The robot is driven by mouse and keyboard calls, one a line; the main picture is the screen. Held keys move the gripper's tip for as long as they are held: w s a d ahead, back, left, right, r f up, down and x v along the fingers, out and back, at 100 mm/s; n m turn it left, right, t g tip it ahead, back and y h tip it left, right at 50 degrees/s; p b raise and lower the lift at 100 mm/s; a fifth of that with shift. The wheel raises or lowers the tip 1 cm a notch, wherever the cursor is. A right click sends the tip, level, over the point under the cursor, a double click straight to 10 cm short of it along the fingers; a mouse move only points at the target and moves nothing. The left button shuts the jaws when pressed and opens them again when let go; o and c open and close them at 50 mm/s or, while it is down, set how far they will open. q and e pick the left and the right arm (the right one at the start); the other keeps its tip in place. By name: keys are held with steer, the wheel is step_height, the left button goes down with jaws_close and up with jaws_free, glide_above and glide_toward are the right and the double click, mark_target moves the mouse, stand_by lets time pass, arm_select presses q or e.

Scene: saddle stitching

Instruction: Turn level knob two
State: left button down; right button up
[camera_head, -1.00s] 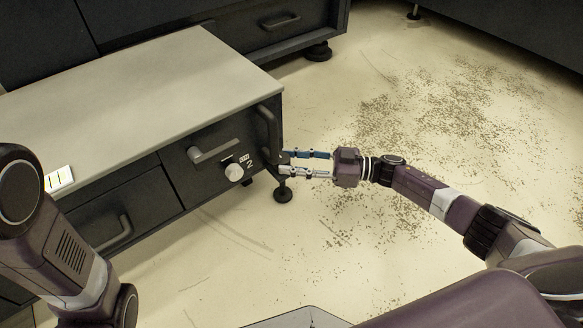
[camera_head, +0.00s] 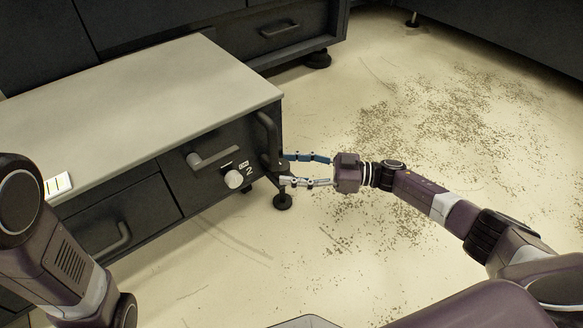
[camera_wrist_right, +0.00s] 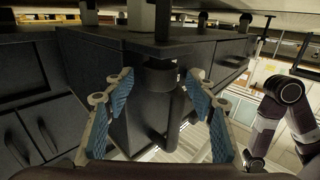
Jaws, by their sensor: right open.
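The white round level knob (camera_head: 234,179) is on the dark front of the cabinet, beside a small label and the number 2. My right gripper (camera_head: 283,169) is open at the cabinet's right corner, to the right of the knob. Its blue-padded fingers are spread on either side of a dark upright handle (camera_wrist_right: 176,115) in the right wrist view, with nothing clamped. That handle also shows on the cabinet's end (camera_head: 267,135) in the head view. The knob cannot be made out in the right wrist view. My left arm shows at the left, but its gripper is out of view.
The cabinet has a light grey top (camera_head: 150,110), a lever-like handle (camera_head: 212,157) above the knob and a drawer handle (camera_head: 115,238). A white card with yellow marks (camera_head: 58,185) lies at its front edge. The speckled floor at the right (camera_head: 430,120) is clear.

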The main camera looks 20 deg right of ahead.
steer(key=v, duration=1.2)
